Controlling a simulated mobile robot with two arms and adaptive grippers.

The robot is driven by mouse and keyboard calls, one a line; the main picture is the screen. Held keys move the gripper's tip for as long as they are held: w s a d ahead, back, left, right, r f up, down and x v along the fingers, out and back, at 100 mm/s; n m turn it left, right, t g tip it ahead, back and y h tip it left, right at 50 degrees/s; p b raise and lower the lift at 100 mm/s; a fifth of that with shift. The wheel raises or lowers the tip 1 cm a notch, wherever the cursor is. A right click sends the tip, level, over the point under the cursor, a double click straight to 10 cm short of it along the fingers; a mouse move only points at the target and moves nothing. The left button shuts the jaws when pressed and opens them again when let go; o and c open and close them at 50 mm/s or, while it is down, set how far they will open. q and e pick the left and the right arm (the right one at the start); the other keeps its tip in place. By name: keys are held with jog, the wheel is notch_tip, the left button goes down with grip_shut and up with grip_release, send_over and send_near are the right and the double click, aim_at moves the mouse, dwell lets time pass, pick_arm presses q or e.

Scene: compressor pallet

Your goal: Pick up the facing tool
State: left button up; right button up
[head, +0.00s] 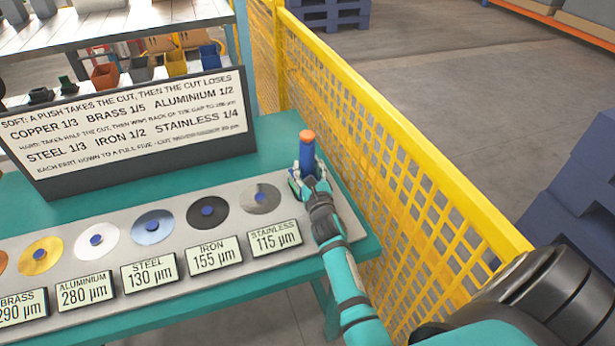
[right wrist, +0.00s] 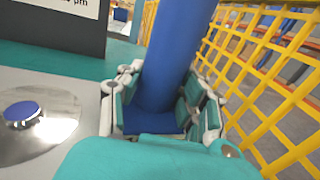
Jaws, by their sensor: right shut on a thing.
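The facing tool (head: 307,150) is a blue upright cylinder with an orange top, at the right end of the bench in the head view. My right gripper (head: 306,174) is shut around its lower part. In the right wrist view the blue shaft (right wrist: 165,60) stands between the fingers of the gripper (right wrist: 160,110), with a blue flat base at its foot. I cannot tell whether the base touches the bench. My left gripper does not show.
Several discs with blue centres, including the stainless one (head: 262,199), lie in a grey strip with labels. A sign board (head: 130,135) stands behind them. A yellow mesh fence (head: 400,150) runs close along the right of the bench (head: 275,135).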

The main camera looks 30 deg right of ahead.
aim_at(307, 134)
jog(key=shift+c, duration=1.1)
grip_shut()
jog(key=shift+w+r, duration=0.1)
jog(key=shift+r, duration=0.25)
jog(key=shift+w, duration=0.1)
jog(key=shift+r, duration=0.45)
notch_tip(307, 134, up, 8)
jog(key=shift+f+p, duration=0.1)
jog(key=shift+p, duration=0.75)
notch_tip(307, 134, up, 4)
jog(key=p, duration=0.3)
jog(key=shift+r, duration=0.2)
pick_arm(q)
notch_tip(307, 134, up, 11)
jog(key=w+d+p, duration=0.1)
jog(key=p, duration=0.5)
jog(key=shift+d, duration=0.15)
pick_arm(e)
notch_tip(307, 134, up, 6)
jog(key=shift+f, duration=0.15)
